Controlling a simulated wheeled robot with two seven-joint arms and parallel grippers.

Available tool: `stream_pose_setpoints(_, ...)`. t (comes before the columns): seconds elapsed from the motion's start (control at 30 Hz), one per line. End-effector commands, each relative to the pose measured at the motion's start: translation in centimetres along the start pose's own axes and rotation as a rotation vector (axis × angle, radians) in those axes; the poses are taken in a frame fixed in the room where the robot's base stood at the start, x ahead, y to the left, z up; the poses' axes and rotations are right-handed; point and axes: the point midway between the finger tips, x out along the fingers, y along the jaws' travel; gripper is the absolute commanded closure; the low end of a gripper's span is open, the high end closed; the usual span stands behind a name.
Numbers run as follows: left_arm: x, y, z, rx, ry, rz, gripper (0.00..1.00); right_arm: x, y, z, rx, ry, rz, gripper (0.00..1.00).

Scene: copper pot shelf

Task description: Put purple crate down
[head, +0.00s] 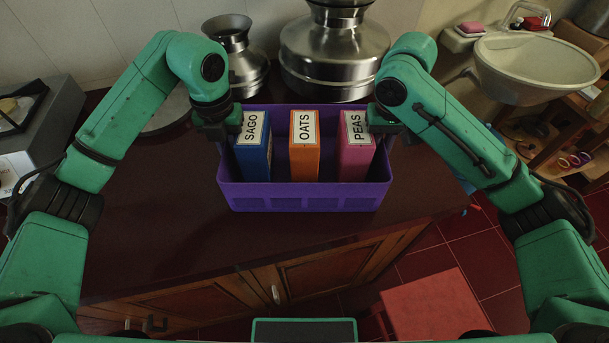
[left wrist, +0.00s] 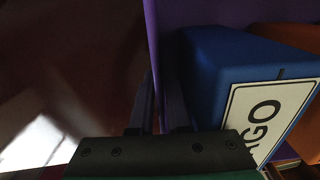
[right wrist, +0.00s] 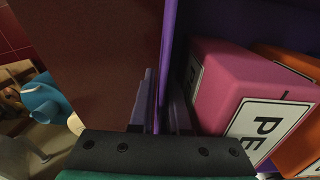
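The purple crate (head: 305,197) is upright over the dark counter (head: 150,235), near its front edge. I cannot tell whether its base touches the counter. It holds a blue SAGO box (head: 254,160), an orange OATS box (head: 304,160) and a pink PEAS box (head: 357,160). My left gripper (head: 222,138) is shut on the crate's left wall, with a finger on each side of the wall (left wrist: 153,45). My right gripper (head: 384,130) is shut on the right wall in the same way; that wall shows in the right wrist view (right wrist: 167,60).
Two metal pots (head: 335,55) (head: 236,55) stand behind the crate. A stove (head: 40,120) is at the left and a sink (head: 535,65) at the right. A red stool (head: 430,310) stands below the counter's front edge. The counter left of the crate is mostly bare.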

Motion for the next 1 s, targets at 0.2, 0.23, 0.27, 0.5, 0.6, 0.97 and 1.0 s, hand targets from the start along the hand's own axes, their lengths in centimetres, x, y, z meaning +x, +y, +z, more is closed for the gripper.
stream_pose_setpoints(0.2,-0.2,0.0,0.0,0.0,0.0,-0.001,0.66,-0.2,0.0,0.0,0.0,0.0,-0.001,0.66)
stream_pose_setpoints(0.23,-0.2,0.0,0.0,0.0,0.0,-0.001,0.66,-0.2,0.0,0.0,0.0,0.001,-0.001,0.66)
stream_pose_setpoints(0.27,-0.2,0.0,0.0,0.001,0.0,-0.001,0.66,-0.2,0.0,0.0,0.0,0.0,-0.001,0.66)
stream_pose_setpoints(0.5,-2.5,0.0,0.1,0.0,-0.005,-0.002,0.66,-0.2,0.0,0.0,-0.001,0.001,-0.001,0.66)
stream_pose_setpoints(0.6,-4.6,0.0,0.1,0.001,-0.008,0.001,0.66,-0.2,-0.1,0.0,-0.001,0.001,-0.001,0.66)
stream_pose_setpoints(0.97,-8.3,0.0,-0.1,0.0,-0.002,0.0,0.66,-0.7,-0.1,-0.1,-0.001,0.003,-0.001,0.66)
stream_pose_setpoints(1.0,-8.3,0.0,-0.1,0.0,-0.001,0.0,0.66,-1.2,0.0,-0.1,-0.002,0.005,-0.001,0.66)
